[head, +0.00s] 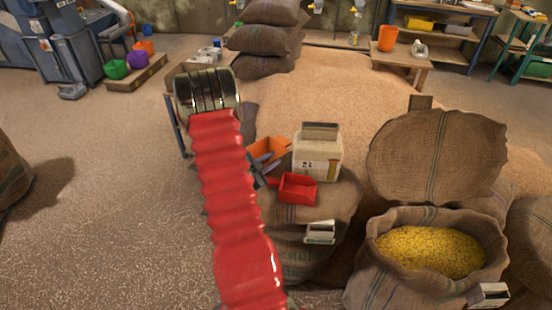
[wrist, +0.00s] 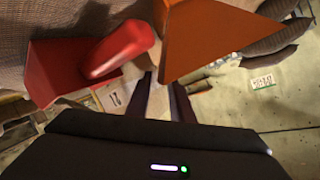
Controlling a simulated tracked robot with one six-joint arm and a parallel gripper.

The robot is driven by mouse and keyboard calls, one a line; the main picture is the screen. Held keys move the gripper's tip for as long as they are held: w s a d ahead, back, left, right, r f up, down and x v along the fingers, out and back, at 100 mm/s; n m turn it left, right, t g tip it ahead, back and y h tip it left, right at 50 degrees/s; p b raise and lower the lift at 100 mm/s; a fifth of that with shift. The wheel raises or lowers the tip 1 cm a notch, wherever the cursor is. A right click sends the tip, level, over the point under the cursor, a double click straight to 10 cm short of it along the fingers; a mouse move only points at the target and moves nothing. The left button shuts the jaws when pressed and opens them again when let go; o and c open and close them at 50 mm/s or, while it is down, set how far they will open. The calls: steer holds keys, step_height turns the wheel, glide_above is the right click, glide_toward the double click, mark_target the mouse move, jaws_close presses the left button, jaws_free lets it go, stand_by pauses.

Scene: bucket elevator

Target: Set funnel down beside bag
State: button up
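An orange angular piece (head: 270,147), which I take to be the funnel, is beside my gripper in the head view, left of a pale canister. In the wrist view the orange piece (wrist: 215,40) is large, its lower corner at my fingertips. My gripper (wrist: 160,82) shows two dark fingers with a gap between them. I cannot tell whether they grip the orange piece. In the head view my gripper (head: 262,170) is partly hidden by my red arm sleeve. An open burlap bag (head: 390,285) of yellow grain stands at the lower right.
A red scoop (head: 297,188) and the pale canister (head: 318,155) stand on a stacked sack (head: 320,200); the red scoop also shows in the wrist view (wrist: 60,75). A round burlap piece (head: 437,155) stands behind the open bag.

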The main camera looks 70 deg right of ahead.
steer(key=v, duration=0.8)
steer(key=shift+a, duration=0.2)
steer(key=shift+w, duration=0.1)
stand_by(0.3)
